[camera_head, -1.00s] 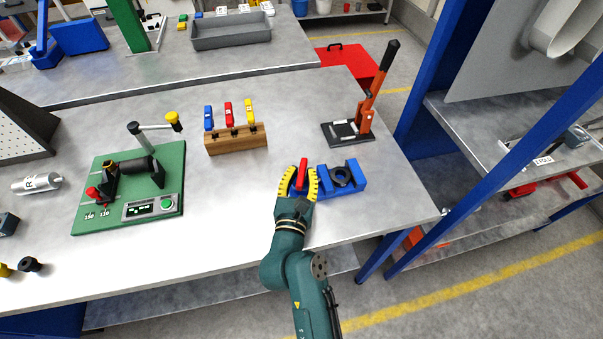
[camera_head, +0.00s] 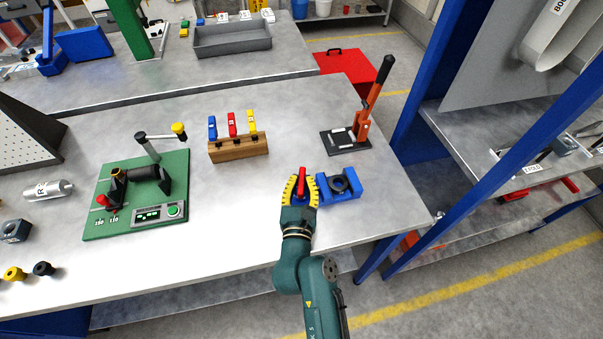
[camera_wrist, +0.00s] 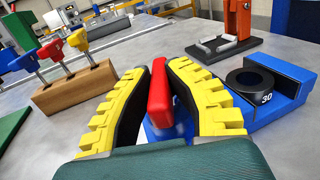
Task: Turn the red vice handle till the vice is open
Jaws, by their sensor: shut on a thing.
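The blue vice (camera_head: 341,187) stands near the right front of the bench, with a black ring (camera_head: 346,184) marked 30 between its jaws. In the wrist view the blue vice (camera_wrist: 282,88) and the black ring (camera_wrist: 250,84) are at the right. The red handle (camera_head: 302,181) is at the vice's left end. In the wrist view the red handle (camera_wrist: 160,94) stands upright between my yellow fingers. My gripper (camera_head: 301,188) is shut on the red handle. The lower part of the handle is partly hidden by my gripper.
A wooden block (camera_head: 238,148) with blue, red and yellow tools stands behind left. An orange-levered press (camera_head: 362,130) stands behind right. A green fixture board (camera_head: 138,195) lies left. A blue rack post (camera_head: 480,165) rises right of the bench. Bare bench lies left of my gripper.

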